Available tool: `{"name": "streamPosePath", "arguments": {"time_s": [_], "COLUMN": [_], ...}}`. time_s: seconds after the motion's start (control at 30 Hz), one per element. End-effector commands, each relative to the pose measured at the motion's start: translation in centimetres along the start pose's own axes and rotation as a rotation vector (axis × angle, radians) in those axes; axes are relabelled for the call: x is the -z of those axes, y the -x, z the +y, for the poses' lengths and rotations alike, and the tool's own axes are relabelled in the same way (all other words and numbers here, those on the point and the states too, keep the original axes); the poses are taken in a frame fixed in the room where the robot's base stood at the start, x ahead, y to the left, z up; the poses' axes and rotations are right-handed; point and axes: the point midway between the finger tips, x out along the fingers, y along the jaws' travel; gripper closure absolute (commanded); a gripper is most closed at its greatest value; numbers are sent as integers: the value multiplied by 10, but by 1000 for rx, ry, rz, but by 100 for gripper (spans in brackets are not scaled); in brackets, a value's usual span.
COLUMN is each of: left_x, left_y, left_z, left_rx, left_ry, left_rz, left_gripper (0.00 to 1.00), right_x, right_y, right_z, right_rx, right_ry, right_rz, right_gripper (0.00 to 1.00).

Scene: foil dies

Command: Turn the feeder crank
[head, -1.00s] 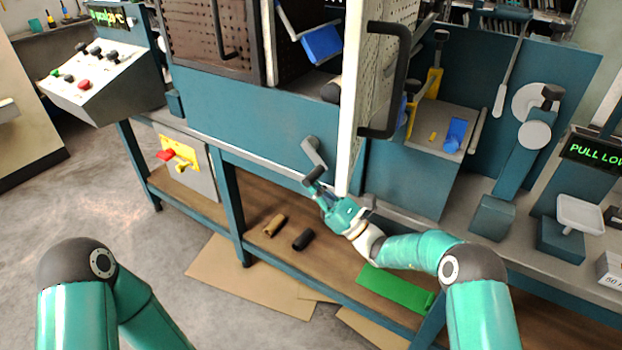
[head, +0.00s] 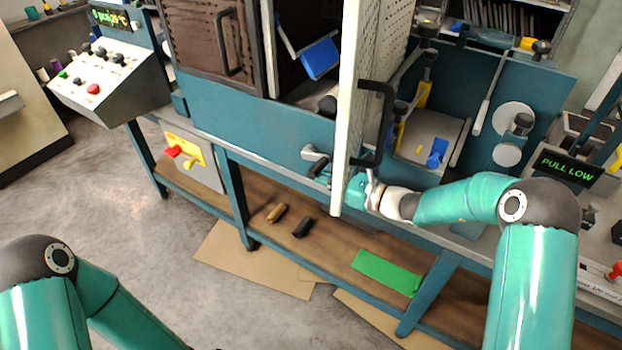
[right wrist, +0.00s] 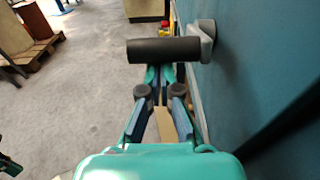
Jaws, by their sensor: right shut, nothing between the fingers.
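The feeder crank (head: 312,154) is a grey arm with a black handle on the teal machine front, left of the open door's lower edge. In the right wrist view its black handle (right wrist: 163,50) lies crosswise ahead, joined to the grey arm (right wrist: 205,38) at the wall. My right gripper (head: 358,190) is partly hidden by the door in the head view. In the right wrist view its shut fingers (right wrist: 158,74) point at the handle, with their tips partly behind it. Nothing is held; contact with the handle is unclear. My left arm shows at lower left, its gripper out of view.
The open perforated door (head: 350,110) with its black pull handle (head: 385,120) stands close to my right gripper. A lower shelf (head: 335,240) holds dark and tan cylinders and a green sheet. A control box (head: 110,80) stands at left.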

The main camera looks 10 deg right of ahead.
Motion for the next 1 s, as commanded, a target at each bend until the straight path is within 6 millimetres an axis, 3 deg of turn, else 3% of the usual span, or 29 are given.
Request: {"name": "streamPosePath", "arguments": {"time_s": [0.4, 1.0], "left_x": [0, 0], "left_y": [-4, -4], "left_z": [-2, -2], "left_rx": [0, 0], "left_ry": [0, 0], "left_rz": [0, 0], "left_gripper": [100, 100], "right_x": [-18, -22], "right_y": [3, 3], "right_z": [-1, -2], "right_rx": [5, 6], "right_ry": [2, 1], "right_rz": [-3, -4], "right_gripper": [100, 100]}}
